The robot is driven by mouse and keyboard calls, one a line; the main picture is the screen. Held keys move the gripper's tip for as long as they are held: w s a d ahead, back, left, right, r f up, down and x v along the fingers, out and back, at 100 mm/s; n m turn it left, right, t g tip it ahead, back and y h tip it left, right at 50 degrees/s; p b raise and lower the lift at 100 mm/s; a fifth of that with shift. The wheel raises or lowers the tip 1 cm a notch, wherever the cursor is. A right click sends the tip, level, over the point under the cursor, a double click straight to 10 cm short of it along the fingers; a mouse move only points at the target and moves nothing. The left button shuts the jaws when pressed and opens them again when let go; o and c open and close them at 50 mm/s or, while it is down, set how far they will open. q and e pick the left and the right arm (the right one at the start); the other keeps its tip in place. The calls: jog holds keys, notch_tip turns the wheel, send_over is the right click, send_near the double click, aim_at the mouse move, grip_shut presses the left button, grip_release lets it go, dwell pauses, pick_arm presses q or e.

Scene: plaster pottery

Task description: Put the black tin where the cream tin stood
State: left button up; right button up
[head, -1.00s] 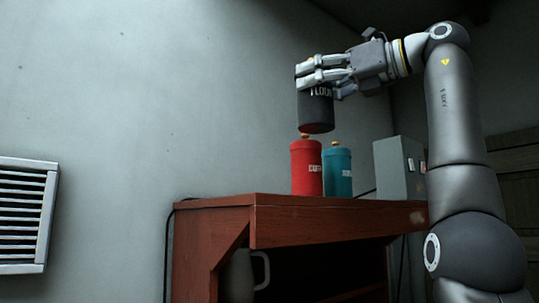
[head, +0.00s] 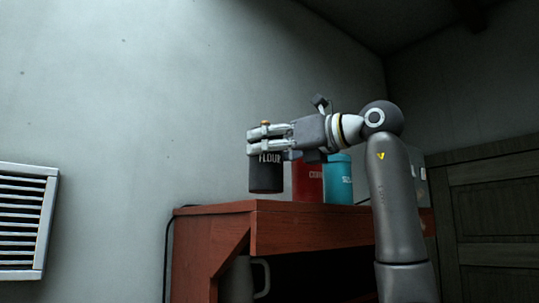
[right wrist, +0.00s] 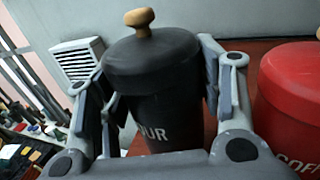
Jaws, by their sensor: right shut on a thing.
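The black tin (head: 266,179), marked FLOUR and topped with a wooden knob, is held upright by my right gripper (head: 264,139). Its base appears a little above the left part of the red-brown cabinet top (head: 315,211). In the right wrist view the black tin (right wrist: 160,85) sits between the two fingers (right wrist: 158,92), which are closed around its sides. No cream tin is in view. My left gripper is not in view.
A red tin (head: 308,183) stands just right of the black tin, with a teal tin (head: 339,188) beside it. The red tin (right wrist: 292,95) is close to the right finger in the wrist view. A pale jug (head: 259,275) stands inside the cabinet. A wall vent (head: 25,220) is at left.

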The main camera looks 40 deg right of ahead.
jog(key=shift+f, duration=0.45)
jog(key=shift+d+f, duration=0.2)
jog(key=shift+f, duration=0.2)
jog(key=shift+a, duration=0.1)
jog(key=shift+f, duration=0.15)
jog(key=o, duration=0.7)
jog(key=shift+a+f, duration=0.1)
jog(key=o, duration=0.5)
jog(key=shift+c, duration=0.2)
